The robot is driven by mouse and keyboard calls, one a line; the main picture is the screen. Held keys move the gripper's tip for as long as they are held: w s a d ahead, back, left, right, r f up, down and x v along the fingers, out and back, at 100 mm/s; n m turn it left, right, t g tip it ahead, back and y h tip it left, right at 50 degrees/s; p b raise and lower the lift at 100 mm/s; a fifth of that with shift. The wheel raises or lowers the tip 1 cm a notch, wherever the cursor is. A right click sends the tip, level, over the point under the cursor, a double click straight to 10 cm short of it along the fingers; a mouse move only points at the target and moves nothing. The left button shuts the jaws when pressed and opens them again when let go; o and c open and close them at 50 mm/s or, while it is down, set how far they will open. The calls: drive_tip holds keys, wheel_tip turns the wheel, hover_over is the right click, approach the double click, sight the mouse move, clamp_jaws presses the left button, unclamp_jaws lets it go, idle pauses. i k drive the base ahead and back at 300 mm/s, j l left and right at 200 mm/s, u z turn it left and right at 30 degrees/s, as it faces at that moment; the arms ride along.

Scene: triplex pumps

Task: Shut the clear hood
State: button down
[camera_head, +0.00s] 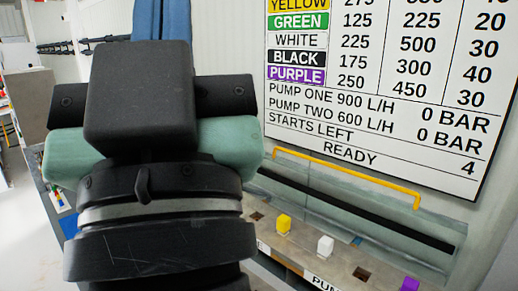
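The clear hood (380,198) is a see-through panel with a dark strip along it and a yellow bar handle (345,174) along its upper edge. It stands raised at the back of a bench, below the wall board. The pegs in front of it look uncovered. My gripper (140,95) and wrist fill the left half of the view, dark with green-grey sides. They are left of the hood and appear apart from it. The fingertips cannot be made out, and the hood's far left end is partly hidden by my arm.
A yellow peg (283,224), a white peg (326,246) and a purple peg (409,285) stand on the bench top (300,243), with dark square holes between them. A large printed board (385,85) hangs behind. A grey cabinet (27,105) stands at far left.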

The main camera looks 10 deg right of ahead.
sight(428, 241)
drive_tip(key=i+l, duration=0.1)
drive_tip(key=l, duration=0.3)
drive_tip(key=i+l+z, duration=0.15)
drive_tip(key=l, duration=0.25)
drive_tip(key=i+l, duration=0.15)
drive_tip(key=l, duration=0.25)
drive_tip(key=i+l+z, duration=0.15)
drive_tip(key=l, duration=0.25)
